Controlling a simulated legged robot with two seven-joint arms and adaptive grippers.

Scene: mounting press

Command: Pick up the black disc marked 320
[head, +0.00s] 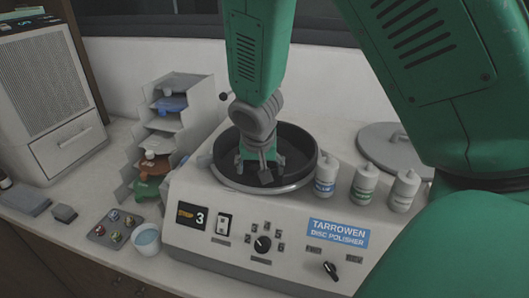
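My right gripper (262,174) points down into the dark round bowl (305,177) of the disc polisher. Its fingertips are low in the bowl, and I cannot tell whether they are open, shut or touching anything. The bowl's inside is dark, and I cannot make out a separate disc or the mark 320 there. My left gripper is out of view.
The polisher (205,245) has a display showing 3, switches and knobs. Three bottles (364,184) stand right of the bowl, near a round grey lid (392,147). A small tray (115,228), a white cup (147,238) and a grey vented unit (45,95) are at left.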

